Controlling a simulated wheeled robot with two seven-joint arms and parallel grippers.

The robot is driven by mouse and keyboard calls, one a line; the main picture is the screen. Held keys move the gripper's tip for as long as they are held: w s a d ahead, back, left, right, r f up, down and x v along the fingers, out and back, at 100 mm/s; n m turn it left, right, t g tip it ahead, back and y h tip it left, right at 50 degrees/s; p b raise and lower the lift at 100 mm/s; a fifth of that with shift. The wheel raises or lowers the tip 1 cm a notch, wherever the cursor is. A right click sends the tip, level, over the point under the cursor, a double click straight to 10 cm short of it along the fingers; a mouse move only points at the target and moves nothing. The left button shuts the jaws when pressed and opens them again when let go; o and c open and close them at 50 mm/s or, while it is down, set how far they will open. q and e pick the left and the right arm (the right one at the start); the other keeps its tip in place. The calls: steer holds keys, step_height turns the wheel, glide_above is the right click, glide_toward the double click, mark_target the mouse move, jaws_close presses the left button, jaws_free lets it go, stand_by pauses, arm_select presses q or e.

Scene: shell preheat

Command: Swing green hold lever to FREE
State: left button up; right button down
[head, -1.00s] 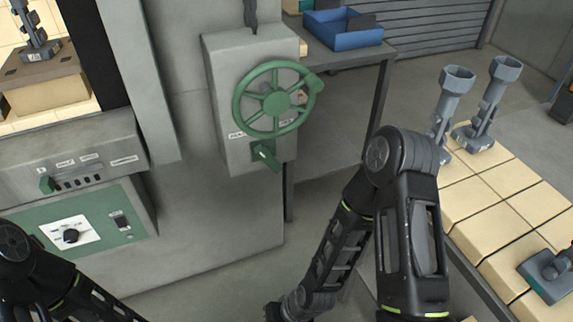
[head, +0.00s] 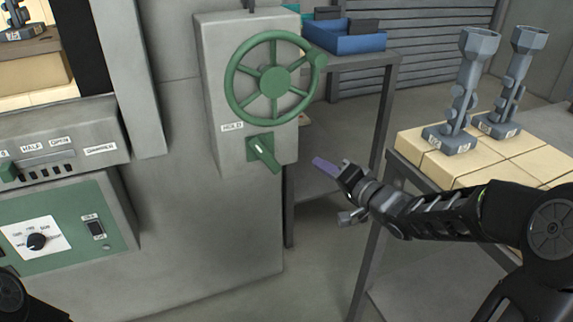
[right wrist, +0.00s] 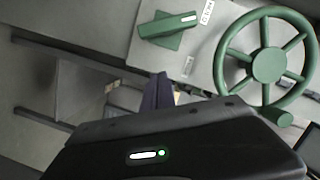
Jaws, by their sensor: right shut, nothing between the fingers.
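The green hold lever (head: 263,152) is on the front of the grey box, below the green handwheel. Its handle slants down and to the right, and a HOLD label (head: 233,127) sits to its upper left. The lever also shows at the top of the right wrist view (right wrist: 168,25). I cannot make out a FREE label. My right gripper (head: 320,163), with purple fingertips, is shut and empty. It is to the right of the lever, apart from it. In the right wrist view its fingers (right wrist: 158,92) are below the lever. My left gripper is out of view.
The green handwheel (head: 275,82) is just above the lever. A grey side table (head: 375,68) with a blue bin (head: 345,38) stands behind. At right, a table of tan blocks (head: 425,150) carries grey castings (head: 470,100). A green control panel (head: 65,225) is at lower left.

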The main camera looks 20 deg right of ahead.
mark_target(264, 153)
steer(key=w+a+f+b, duration=0.3)
steer(key=w+a, duration=0.3)
steer(key=w, duration=0.3)
steer(key=shift+w+a+f+b, duration=0.15)
steer(key=shift+b, duration=0.35)
